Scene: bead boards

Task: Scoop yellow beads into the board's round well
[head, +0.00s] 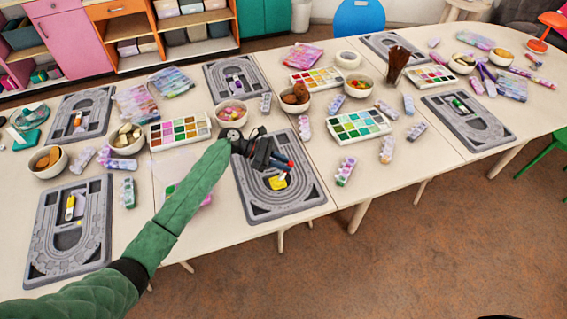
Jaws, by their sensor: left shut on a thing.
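A grey bead board (308,203) with curved grooves lies near the table's front edge, in the middle of the head view. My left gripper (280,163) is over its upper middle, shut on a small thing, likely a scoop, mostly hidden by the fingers. A yellow patch (277,182) shows just below the fingers, over the board's centre. I cannot tell whether it is yellow beads or part of the held thing. The round well is not clearly visible. My right gripper is not in view.
Another bead board (97,245) holding a yellow tool lies at left. A bowl (232,114) of coloured pieces and a paint palette (180,131) stand behind my arm. A green palette (359,124) is to the right. Bare table (325,160) lies right of the middle board.

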